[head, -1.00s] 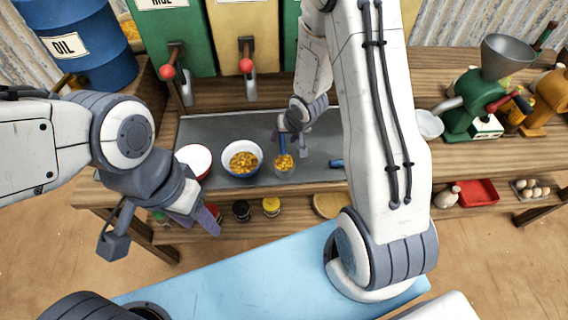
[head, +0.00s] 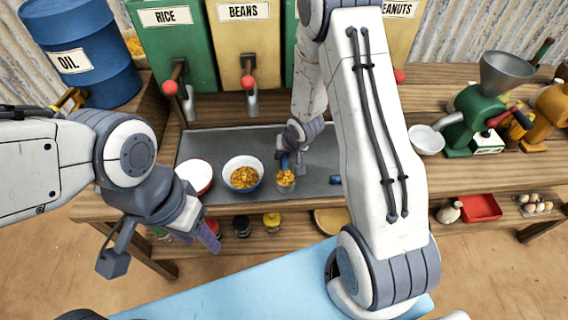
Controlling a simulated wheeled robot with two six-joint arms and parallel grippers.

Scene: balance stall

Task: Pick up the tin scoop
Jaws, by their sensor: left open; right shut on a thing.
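The tin scoop (head: 286,186) is a small grey cup heaped with orange-yellow pieces, at the front edge of the grey tray, just right of a white bowl. A blue handle rises from it into my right gripper (head: 291,163). My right gripper is shut on the scoop, and its fingers are partly hidden by the wrist. I cannot tell whether the scoop touches the tray. My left gripper (head: 163,249) is open and empty in front of the counter, left of the bowls and well away from the scoop.
The white bowl (head: 240,188) holds orange-yellow pieces. An empty white bowl with a red outside (head: 196,174) stands left of it. Dispensers labelled rice (head: 165,45) and beans (head: 243,50) stand behind. A grinder (head: 470,115) and pale bowl (head: 426,140) are at right. Jars sit on the lower shelf.

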